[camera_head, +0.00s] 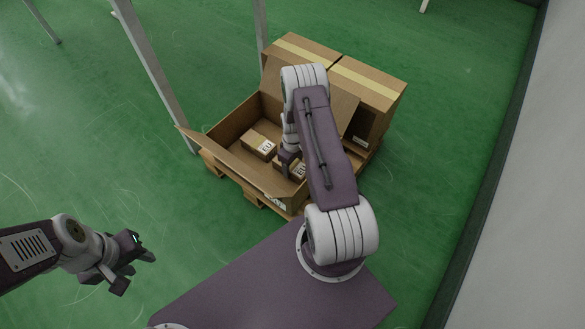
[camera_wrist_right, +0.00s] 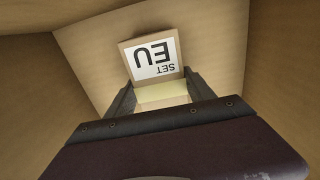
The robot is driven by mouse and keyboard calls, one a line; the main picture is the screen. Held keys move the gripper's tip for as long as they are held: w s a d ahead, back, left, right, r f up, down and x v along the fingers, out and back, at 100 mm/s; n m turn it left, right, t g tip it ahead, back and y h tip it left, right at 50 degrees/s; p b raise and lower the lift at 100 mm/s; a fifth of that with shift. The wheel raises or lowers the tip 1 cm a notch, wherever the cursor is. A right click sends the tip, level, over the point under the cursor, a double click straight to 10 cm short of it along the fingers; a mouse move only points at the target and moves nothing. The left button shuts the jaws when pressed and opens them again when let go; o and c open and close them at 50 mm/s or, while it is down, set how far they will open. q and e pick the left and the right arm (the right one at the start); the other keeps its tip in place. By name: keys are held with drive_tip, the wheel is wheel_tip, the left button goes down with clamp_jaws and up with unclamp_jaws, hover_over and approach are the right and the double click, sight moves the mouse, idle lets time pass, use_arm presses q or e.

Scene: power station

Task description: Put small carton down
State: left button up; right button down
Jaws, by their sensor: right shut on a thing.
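A small carton (camera_wrist_right: 152,57) with a white label reading "SET EU" is between the fingers of my right gripper (camera_wrist_right: 158,95), which is shut on it. In the head view this held carton (camera_head: 297,169) is low inside a large open cardboard box (camera_head: 227,160), partly hidden by my right arm. Whether it touches the box floor I cannot tell. A second small carton (camera_head: 259,146) with a white label sits in the box, to the left of the held one. My left gripper (camera_head: 136,271) is open and empty, away from the box at the lower left.
The open box stands on a wooden pallet (camera_head: 249,193), its flaps raised. Large closed cartons (camera_head: 373,82) stand behind it. Grey metal posts (camera_head: 150,65) rise to the left. A pale wall (camera_head: 520,200) is at the right. Green floor is clear on the left.

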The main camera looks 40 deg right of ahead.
drive_tip(key=shift+r, duration=0.15)
drive_tip(key=shift+c, duration=1.9)
unclamp_jaws()
